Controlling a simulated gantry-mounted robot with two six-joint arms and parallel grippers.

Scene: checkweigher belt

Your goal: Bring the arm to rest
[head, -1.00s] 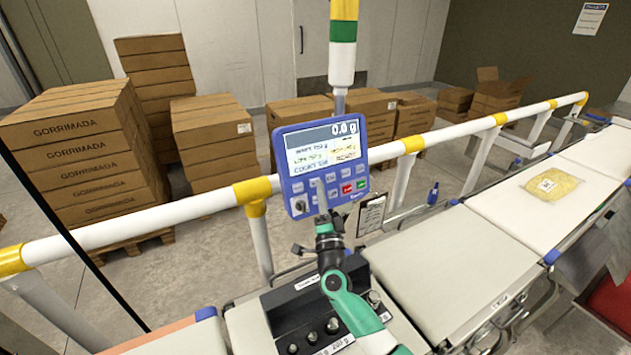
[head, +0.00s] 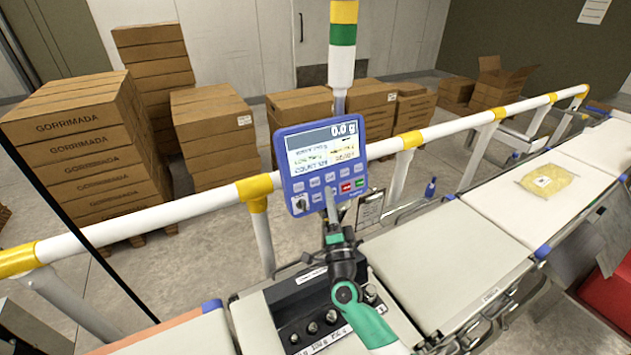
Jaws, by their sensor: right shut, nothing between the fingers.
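My right gripper (head: 332,208) shows in the head view in front of the lower part of the blue control panel (head: 318,165). Its fingers are shut with nothing between them. They point up toward the panel's button rows; I cannot tell whether they touch it. My right arm comes in from the bottom, over the weight block. The panel's screen reads 0.0 g. My left gripper is not in view.
A black block with several metal weights (head: 310,325) sits below my arm. A white guard rail (head: 150,224) with yellow bands runs behind the panel. A yellow bag (head: 549,180) lies on the belt at right. Carton stacks (head: 85,150) stand behind the rail.

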